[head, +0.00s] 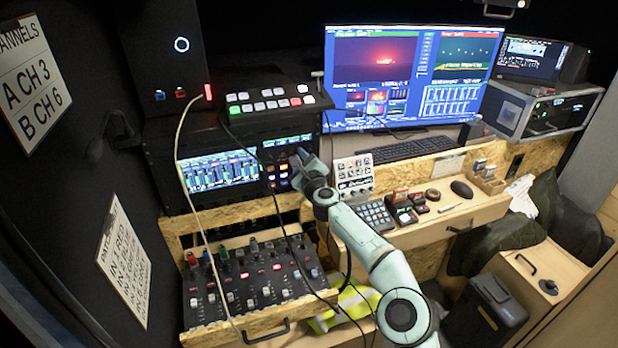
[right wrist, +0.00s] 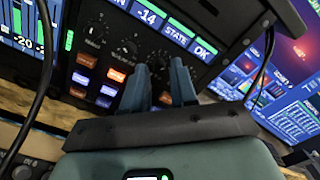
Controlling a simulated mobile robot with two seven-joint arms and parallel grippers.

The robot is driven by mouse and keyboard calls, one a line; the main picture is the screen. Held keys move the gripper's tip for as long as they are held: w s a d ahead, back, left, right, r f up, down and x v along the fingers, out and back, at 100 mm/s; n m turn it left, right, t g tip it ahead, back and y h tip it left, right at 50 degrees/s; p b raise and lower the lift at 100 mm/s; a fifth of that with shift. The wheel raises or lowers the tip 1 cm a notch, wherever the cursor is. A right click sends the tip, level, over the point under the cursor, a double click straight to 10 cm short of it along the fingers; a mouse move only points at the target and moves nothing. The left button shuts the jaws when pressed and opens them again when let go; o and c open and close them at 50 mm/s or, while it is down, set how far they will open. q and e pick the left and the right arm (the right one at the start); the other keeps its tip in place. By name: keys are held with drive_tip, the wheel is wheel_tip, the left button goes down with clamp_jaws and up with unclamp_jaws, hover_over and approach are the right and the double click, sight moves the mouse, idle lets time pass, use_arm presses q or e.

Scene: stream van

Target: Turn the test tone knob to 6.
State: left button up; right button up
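A dark panel with a row of small black knobs shows in the right wrist view: one knob (right wrist: 97,28) at the upper left, a second knob (right wrist: 130,47) to its right, and a third (right wrist: 156,65) just beyond my fingertips. Their labels and pointer settings are too small to read, so I cannot tell which is the test tone knob. My right gripper (right wrist: 160,68) points at the panel, fingers apart, with the third knob in line with the gap. Contact is not clear. In the head view my right gripper (head: 300,162) covers part of this panel. My left gripper is out of view.
Orange and blue lit buttons (right wrist: 100,90) sit below the knobs. A display strip (right wrist: 175,30) is above. A black cable (right wrist: 45,80) hangs at the left. In the head view, a fader drawer (head: 255,275) stands open below, and a desk drawer (head: 440,220) lies right.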

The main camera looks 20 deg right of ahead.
use_arm(q)
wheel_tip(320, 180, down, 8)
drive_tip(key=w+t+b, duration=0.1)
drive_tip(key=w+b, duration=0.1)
drive_tip(key=b, duration=0.6)
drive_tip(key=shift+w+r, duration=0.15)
use_arm(e)
drive_tip(key=s, duration=1.2)
drive_tip(key=shift+s+d, duration=0.25)
